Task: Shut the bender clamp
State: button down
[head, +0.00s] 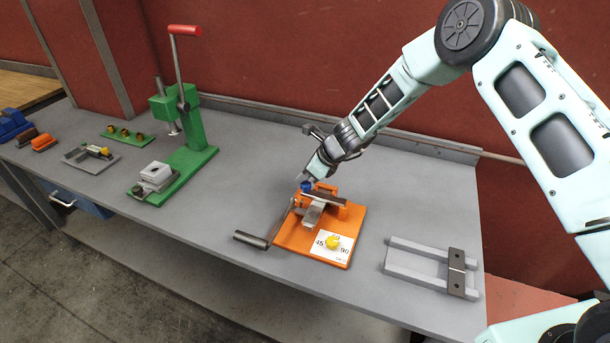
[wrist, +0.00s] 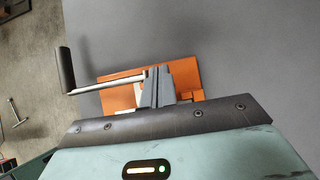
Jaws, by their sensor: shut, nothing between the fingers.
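The bender has an orange base plate (head: 290,237) on the grey bench, with a white card marked 45 and 90, a yellow knob (head: 333,242) and a crank with a dark grip (head: 250,240). A grey metal bar (head: 313,213) lies across its middle. A small blue part (head: 306,187) stands at its back left; I cannot tell whether it belongs to the clamp or how far the clamp is closed. My gripper (head: 308,179) is shut and empty, just over that back-left part. In the wrist view, my shut fingers (wrist: 157,82) hide part of the orange base (wrist: 187,77); contact is unclear.
A grey slotted fixture (head: 415,268) lies to the right. A green lever press (head: 190,150) stands to the left, with a small green tray (head: 126,137) and other parts beyond. The bench between press and bender is clear. A red wall (head: 300,60) rises behind.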

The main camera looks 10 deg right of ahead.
jog(key=shift+s+f, duration=0.1)
notch_tip(320, 180, up, 5)
jog(key=p, duration=0.4)
notch_tip(320, 180, up, 9)
jog(key=b, duration=0.3)
jog(key=s+a+r+n+g+b, duration=0.1)
jog(key=s+a+n, duration=0.1)
jog(key=s+n, duration=0.25)
jog(key=s+a+r+n+g+b, duration=0.1)
jog(key=s+a+r+n+b, duration=0.15)
jog(key=s, duration=0.25)
jog(key=s+d+n+g+h+b, duration=0.2)
jog(key=s+n+h+b, duration=0.15)
jog(key=s+n, duration=1.6)
jog(key=s+d+f+n+h+b, duration=0.2)
jog(key=s+d+n, duration=0.3)
jog(key=s, duration=0.8)
jog(key=shift+s+d+f+b, duration=0.15)
jog(key=shift+d+f+b, duration=0.15)
jog(key=shift+d+f, duration=0.4)
